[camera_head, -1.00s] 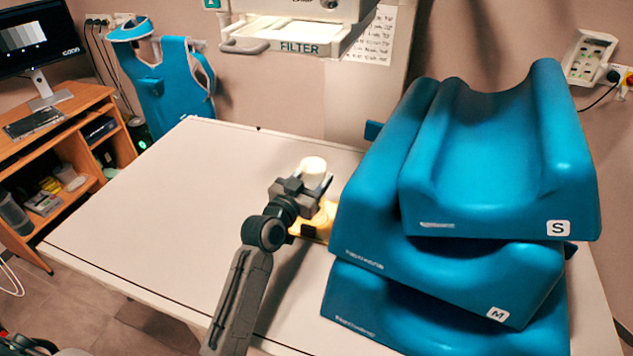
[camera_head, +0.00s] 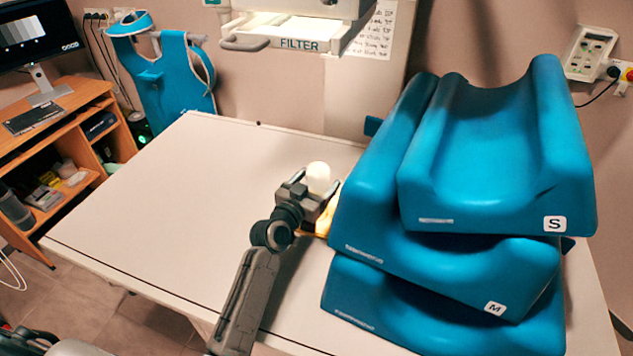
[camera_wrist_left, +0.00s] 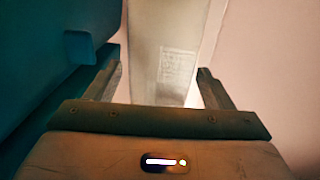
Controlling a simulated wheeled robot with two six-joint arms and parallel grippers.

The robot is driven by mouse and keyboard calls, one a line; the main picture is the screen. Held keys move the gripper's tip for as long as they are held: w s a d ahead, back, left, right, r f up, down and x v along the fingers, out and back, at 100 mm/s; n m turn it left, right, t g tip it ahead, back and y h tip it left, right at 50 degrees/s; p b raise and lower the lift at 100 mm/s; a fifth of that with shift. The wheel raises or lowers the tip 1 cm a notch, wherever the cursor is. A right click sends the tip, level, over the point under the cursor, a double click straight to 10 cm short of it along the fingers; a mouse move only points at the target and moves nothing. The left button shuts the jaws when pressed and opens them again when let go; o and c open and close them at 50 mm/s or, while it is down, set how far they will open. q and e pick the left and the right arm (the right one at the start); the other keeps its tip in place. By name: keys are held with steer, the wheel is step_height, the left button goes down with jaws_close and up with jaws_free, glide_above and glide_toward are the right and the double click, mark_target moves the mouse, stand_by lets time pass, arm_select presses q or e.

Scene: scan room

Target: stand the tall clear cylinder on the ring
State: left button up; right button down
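My left gripper (camera_head: 316,185) is over the table beside the blue cushions. A pale, round-topped thing (camera_head: 318,176), apparently the clear cylinder, stands between its fingers in the head view. In the left wrist view my fingers (camera_wrist_left: 160,80) are apart, with a pale washed-out band between them; the cylinder's edges are hard to tell from the column behind. A yellow, lit thing (camera_head: 326,219) shows low behind the gripper, mostly hidden by it and the cushions. I cannot make out a ring there. My right gripper is not in view.
Several stacked blue cushions (camera_head: 490,150) stand close on the right of my left gripper. The white table (camera_head: 180,205) is bare to the left. The unit marked FILTER (camera_head: 295,30) hangs above the table's back edge. A desk (camera_head: 75,120) is at far left.

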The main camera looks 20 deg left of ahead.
arm_select(q)
steer(key=shift+r, duration=0.2)
steer(key=b+v, duration=0.2)
steer(key=v, duration=1)
